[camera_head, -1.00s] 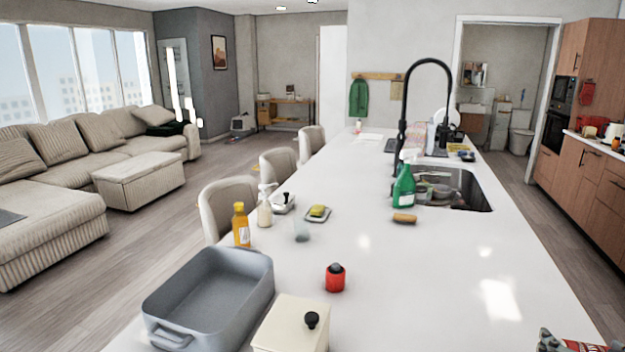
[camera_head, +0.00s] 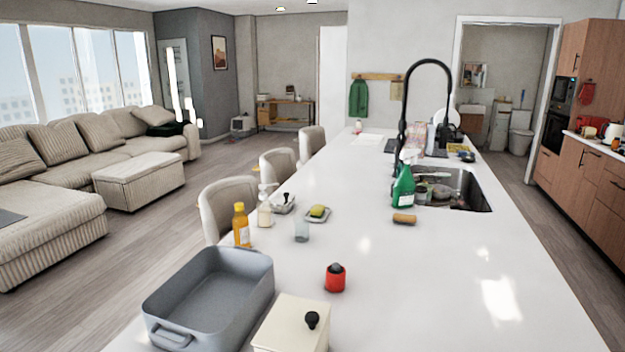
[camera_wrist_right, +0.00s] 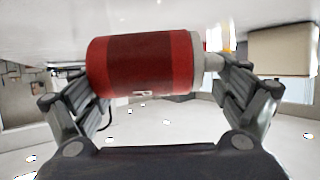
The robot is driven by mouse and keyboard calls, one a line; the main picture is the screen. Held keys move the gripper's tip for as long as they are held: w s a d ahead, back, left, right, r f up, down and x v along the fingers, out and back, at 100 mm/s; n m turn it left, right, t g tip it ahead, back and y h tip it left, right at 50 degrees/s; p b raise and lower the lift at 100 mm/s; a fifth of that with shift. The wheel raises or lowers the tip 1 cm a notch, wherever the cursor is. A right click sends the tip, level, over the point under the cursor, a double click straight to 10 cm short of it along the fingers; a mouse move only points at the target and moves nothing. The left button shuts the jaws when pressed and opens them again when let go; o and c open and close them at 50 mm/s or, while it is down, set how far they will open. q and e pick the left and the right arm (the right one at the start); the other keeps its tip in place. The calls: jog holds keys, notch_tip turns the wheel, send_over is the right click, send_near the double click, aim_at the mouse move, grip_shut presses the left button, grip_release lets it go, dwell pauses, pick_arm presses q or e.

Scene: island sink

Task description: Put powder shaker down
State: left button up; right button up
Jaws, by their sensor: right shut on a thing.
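In the right wrist view, the powder shaker (camera_wrist_right: 143,64), a red can with a darker band and a grey end, lies across the picture. My right gripper (camera_wrist_right: 160,88) is shut on it, a finger at each side. The view looks upside down, with the white surface along the top edge. I cannot tell whether the shaker touches it. Neither arm shows in the head view, and my left gripper is not in view.
The right front of the counter is bare.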

jog(key=s+a+r+n+g+y, duration=0.2)
jog(key=a+n+y, duration=0.1)
jog(key=a, duration=0.5)
jog(key=s+a+r+n+g+y, duration=0.1)
jog(key=s+a+n+g+y, duration=0.1)
jog(key=a, duration=0.7)
jog(key=shift+s+a+r+n+g+y, duration=0.3)
jog(key=shift+r+n+g+y, duration=0.1)
jog(key=shift+n+y, duration=0.6)
